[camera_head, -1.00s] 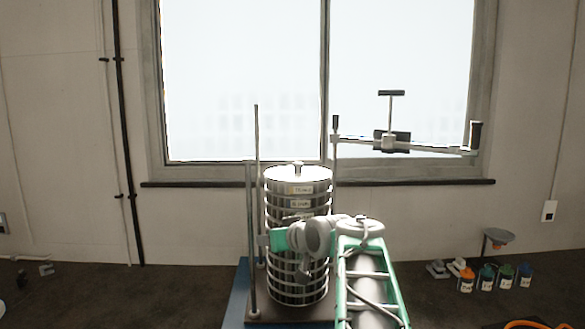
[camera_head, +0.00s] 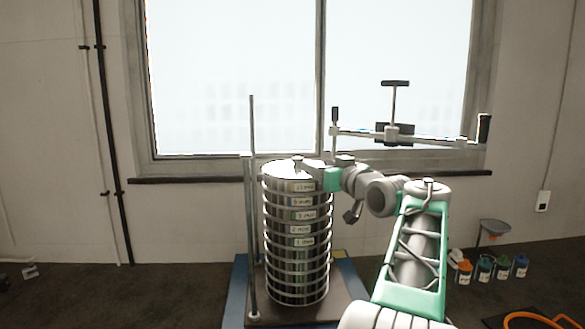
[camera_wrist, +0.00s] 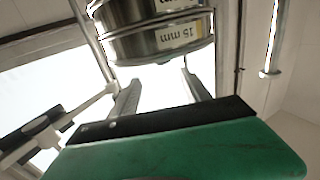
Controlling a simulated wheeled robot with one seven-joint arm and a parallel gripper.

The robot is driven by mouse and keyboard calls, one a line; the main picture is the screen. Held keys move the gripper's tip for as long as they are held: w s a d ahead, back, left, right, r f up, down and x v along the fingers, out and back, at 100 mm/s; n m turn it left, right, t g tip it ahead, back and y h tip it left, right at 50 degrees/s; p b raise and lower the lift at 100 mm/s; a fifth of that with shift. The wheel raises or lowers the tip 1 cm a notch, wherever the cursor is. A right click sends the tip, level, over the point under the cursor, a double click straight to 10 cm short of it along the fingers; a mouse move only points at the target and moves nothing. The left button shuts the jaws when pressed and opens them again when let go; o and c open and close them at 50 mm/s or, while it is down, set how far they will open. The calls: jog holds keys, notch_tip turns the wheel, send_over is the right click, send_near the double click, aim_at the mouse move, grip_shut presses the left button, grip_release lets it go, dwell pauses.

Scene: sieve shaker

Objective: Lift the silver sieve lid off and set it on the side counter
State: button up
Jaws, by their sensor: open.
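The silver lid (camera_head: 280,167) is a flat round disc with a small knob (camera_head: 297,160) on top, and it sits on the tall stack of sieves (camera_head: 297,240). My gripper (camera_head: 308,165) is at lid height, at the right side of the knob. In the wrist view, my open fingers (camera_wrist: 161,78) stand apart with nothing between them. The top of the stack (camera_wrist: 150,45) appears upside down there, with a 15 mm label. I cannot make out the knob in that view, nor tell whether a finger touches it.
A thin upright rod (camera_head: 252,210) stands left of the stack. A clamp bar with handles (camera_head: 405,138) hangs at the right, above my arm. The counter's left part is mostly clear.

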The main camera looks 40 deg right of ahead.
aim_at(300, 159)
jog(key=x, duration=0.1)
jog(key=p+x, duration=0.1)
jog(key=x, duration=0.1)
jog(key=shift+w+a+r, duration=0.1)
jog(key=shift+w+a, duration=0.2)
jog(key=shift+w, duration=0.05)
jog(key=shift+w+d+r+p, duration=0.1)
jog(key=shift+w+d+p, duration=0.05)
jog(key=shift+w+p, duration=0.2)
jog(key=x, duration=0.1)
jog(key=p+x, duration=0.1)
jog(key=x, duration=0.1)
jog(key=p+x, duration=0.1)
jog(key=shift+w+f, duration=0.25)
grip_shut()
